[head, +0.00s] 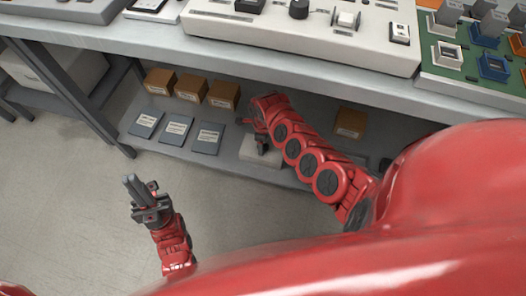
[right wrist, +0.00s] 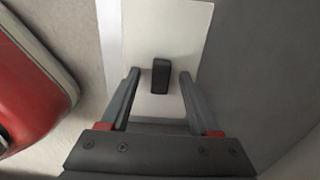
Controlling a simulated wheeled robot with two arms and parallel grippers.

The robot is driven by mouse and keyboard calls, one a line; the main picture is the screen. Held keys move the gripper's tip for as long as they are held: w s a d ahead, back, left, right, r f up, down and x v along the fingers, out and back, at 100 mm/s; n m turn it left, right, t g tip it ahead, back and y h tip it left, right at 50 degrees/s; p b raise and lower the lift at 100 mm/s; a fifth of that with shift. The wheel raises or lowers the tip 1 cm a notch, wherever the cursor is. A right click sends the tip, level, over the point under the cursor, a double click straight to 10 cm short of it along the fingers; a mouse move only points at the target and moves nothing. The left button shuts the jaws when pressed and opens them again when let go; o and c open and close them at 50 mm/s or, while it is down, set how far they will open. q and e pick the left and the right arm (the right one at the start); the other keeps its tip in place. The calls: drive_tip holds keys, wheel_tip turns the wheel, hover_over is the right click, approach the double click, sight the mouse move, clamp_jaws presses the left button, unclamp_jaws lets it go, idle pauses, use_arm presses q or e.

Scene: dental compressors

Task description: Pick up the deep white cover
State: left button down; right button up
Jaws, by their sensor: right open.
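The white cover (head: 258,155) lies on the lower shelf under the bench, partly hidden by my right arm in the head view. In the right wrist view the white cover (right wrist: 188,32) shows as a pale flat surface with a dark upright handle (right wrist: 160,76). My right gripper (right wrist: 158,75) is open, with its fingers on either side of the handle and gaps visible on both sides. How deep the cover is cannot be told. My left gripper (head: 136,187) is empty, over the floor in front of the shelf; its fingers look close together, but their opening is unclear.
Several brown boxes (head: 191,86) and dark labelled packets (head: 176,129) are on the lower shelf (head: 230,160) to the left. Another brown box (head: 350,122) is to the right. The bench top (head: 150,38) overhangs, carrying a white panel (head: 290,35) and a green board (head: 450,62).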

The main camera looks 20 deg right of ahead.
clamp_jaws()
idle(0.3)
idle(1.1)
